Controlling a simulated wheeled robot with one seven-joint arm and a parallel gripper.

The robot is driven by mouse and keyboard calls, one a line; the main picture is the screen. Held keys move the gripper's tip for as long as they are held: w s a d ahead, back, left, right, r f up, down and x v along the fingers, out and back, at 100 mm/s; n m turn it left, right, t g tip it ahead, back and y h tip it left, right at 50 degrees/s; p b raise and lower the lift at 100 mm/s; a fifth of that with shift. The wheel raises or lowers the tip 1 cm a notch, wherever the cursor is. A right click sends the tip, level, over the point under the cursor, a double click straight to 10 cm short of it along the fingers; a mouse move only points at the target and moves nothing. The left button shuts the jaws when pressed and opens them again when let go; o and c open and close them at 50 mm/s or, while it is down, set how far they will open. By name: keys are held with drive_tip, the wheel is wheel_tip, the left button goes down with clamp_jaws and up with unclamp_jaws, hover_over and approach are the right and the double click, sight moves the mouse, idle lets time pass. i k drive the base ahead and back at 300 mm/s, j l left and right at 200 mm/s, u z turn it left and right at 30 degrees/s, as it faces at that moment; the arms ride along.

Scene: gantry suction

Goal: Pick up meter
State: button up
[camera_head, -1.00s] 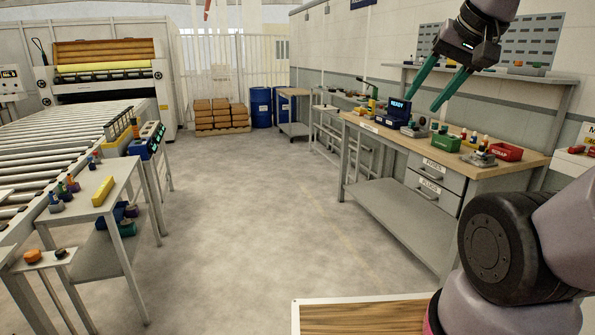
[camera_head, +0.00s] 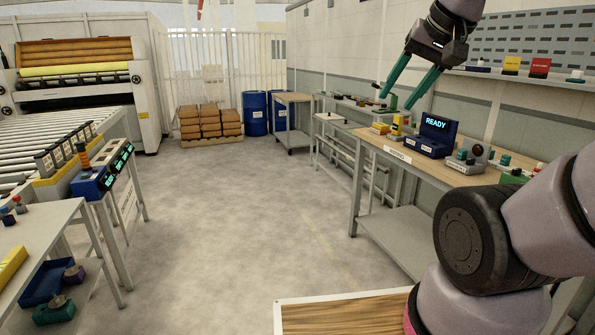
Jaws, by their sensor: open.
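My gripper (camera_head: 398,99) hangs in the upper right of the head view. Its two green fingers are spread apart and nothing is between them. In the picture the fingertips are just above the far end of the wooden-topped workbench (camera_head: 425,171). A dark blue device (camera_head: 437,135) with a lit "READY" display stands on that bench. A small grey instrument with a round top (camera_head: 480,153) stands to its right. A yellow item (camera_head: 397,123) stands to its left. I cannot tell for certain which of these is the meter.
A low table (camera_head: 38,240) with a yellow bar (camera_head: 10,264) and a roller conveyor (camera_head: 40,137) stand at left. Boxes on a pallet (camera_head: 210,122), blue drums (camera_head: 255,113) and a cart (camera_head: 293,110) are at the back. The middle floor is clear.

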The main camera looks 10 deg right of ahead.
sight(397, 121)
drive_tip(key=i, duration=0.95)
drive_tip(key=i+z, duration=0.1)
drive_tip(key=i, duration=0.85)
drive_tip(key=i+j+z, duration=0.15)
drive_tip(key=i+z, duration=0.3)
drive_tip(key=i+j+z, duration=0.8)
drive_tip(key=z, duration=0.15)
drive_tip(key=i+j+z, duration=0.45)
drive_tip(key=j, duration=0.2)
